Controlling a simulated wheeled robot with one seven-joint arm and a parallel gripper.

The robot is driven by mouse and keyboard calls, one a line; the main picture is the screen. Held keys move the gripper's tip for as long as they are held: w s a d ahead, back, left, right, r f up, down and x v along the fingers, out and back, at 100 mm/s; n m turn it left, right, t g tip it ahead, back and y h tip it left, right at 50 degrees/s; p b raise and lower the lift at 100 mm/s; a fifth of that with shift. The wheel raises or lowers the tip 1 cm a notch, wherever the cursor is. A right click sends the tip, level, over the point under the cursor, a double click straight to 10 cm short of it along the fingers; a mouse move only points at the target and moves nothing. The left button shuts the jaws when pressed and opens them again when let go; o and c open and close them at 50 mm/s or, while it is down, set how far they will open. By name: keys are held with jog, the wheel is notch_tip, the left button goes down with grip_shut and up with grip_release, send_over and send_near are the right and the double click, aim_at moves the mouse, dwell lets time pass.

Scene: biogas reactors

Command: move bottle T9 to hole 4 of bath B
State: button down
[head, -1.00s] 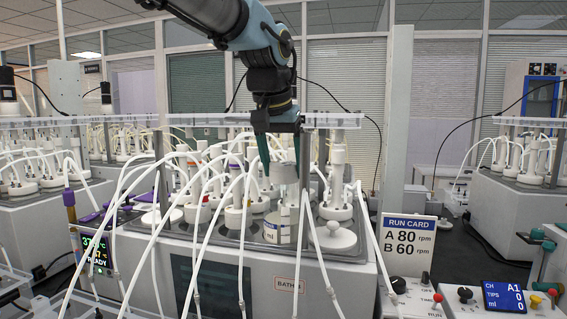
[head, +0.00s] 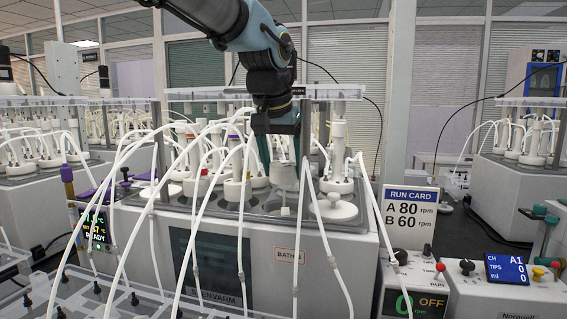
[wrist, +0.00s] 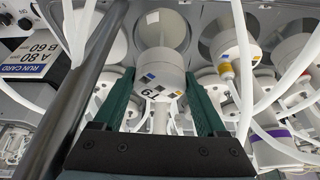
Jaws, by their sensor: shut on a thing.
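Bottle T9 (wrist: 163,84) shows in the wrist view with its T9 label upside down and a few small coloured squares. It sits between the green fingers of my gripper (wrist: 158,108), which is shut on it. In the head view my gripper (head: 284,160) points down over bath B (head: 330,232), with the pale bottle (head: 285,177) between its fingers. A dark round opening (head: 268,207) shows in the bath's top just in front of and below the bottle. I cannot read any hole numbers.
Capped bottles with white tubes stand behind and left of my gripper. A white round lid (head: 334,208) lies on the bath at its right front. Hanging tubes cross the bath's front. A run card (head: 409,213) stands to the right. A clear rack (head: 265,94) spans the back.

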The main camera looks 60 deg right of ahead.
aim_at(284, 184)
jog(key=shift+f+b, duration=1.1)
jog(key=shift+f, duration=0.7)
jog(key=shift+c, duration=0.2)
grip_release()
jog(key=shift+o, duration=0.2)
jog(key=shift+f, duration=0.1)
jog(key=shift+s+f, duration=0.1)
jog(key=w+b+v, duration=0.1)
jog(key=v, duration=1)
jog(key=shift+s+b, duration=0.3)
jog(key=shift+s, duration=0.15)
